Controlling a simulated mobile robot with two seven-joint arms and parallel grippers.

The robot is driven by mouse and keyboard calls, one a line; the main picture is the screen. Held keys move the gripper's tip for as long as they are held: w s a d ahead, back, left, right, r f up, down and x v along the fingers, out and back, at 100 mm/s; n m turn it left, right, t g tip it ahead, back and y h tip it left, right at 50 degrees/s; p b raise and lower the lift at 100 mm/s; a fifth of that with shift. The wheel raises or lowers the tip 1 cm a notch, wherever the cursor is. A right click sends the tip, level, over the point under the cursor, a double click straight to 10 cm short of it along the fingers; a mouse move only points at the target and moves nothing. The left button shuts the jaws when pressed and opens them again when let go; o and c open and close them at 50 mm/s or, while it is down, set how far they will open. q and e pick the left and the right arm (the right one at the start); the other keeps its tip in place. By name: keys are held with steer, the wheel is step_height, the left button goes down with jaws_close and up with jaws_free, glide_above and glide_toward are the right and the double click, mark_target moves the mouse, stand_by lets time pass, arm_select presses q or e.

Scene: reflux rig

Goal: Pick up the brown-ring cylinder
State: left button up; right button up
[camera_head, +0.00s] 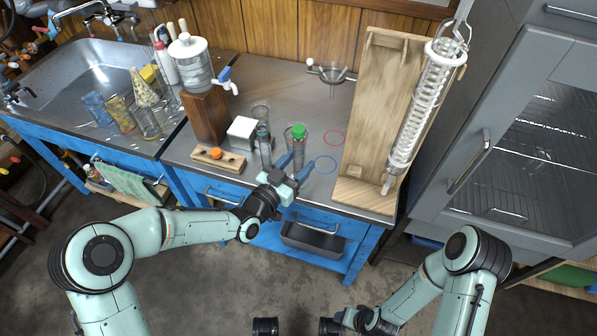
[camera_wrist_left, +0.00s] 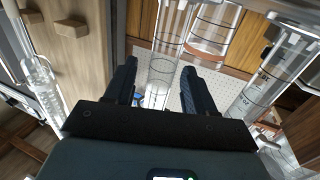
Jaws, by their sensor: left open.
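My left gripper (camera_head: 297,163) is open at the front edge of the steel bench, its fingers pointing at the clear cylinders. A clear cylinder with a green top (camera_head: 297,142) stands just beyond the fingers. Another clear cylinder (camera_head: 264,148) stands to its left, and a third (camera_head: 261,113) is behind. In the left wrist view, one graduated cylinder (camera_wrist_left: 166,48) shows between the open fingers, with no visible grip. A cylinder with a reddish-brown band (camera_wrist_left: 207,47) appears behind it. Another graduated cylinder (camera_wrist_left: 268,82) is at right. The brown ring is not clear in the head view.
A wooden stand (camera_head: 370,110) with a coiled glass condenser (camera_head: 418,105) is at right. A white block (camera_head: 242,131), a wooden rack (camera_head: 217,160) and a dispenser on a wood block (camera_head: 205,115) are at left. Red and blue circles mark the bench.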

arm_select(q)
steer(key=shift+w+d, duration=0.25)
steer(key=shift+w, duration=0.05)
steer(key=c, duration=1)
jaws_close()
